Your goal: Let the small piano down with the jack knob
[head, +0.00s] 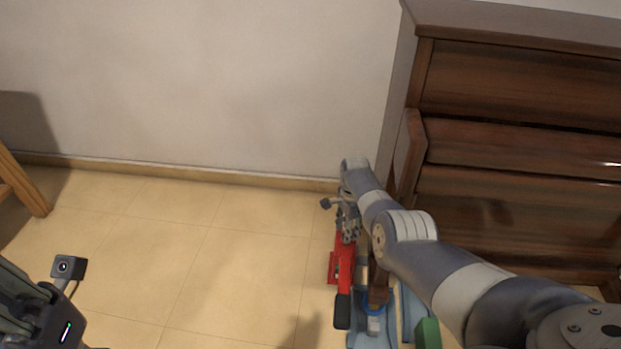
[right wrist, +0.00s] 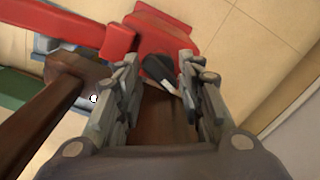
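The small piano (head: 500,125) is dark brown wood and stands against the wall at the right of the head view. A red jack (head: 344,268) with a black-ended handle is on the floor at its left side. My right gripper (head: 347,222) is over the jack. In the right wrist view its two fingers (right wrist: 160,100) are apart. A small black knob (right wrist: 188,85) shows between them, close to the right finger, with the red jack body (right wrist: 165,38) beyond. I cannot tell if a finger touches the knob. My left arm's end (head: 45,310) is at the lower left, its fingertips hidden.
Blue and green parts (head: 428,333) lie beside the jack, partly behind my right arm. A wooden furniture leg (head: 22,188) stands at the far left. The tiled floor (head: 230,260) between is clear, up to the white wall (head: 200,80).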

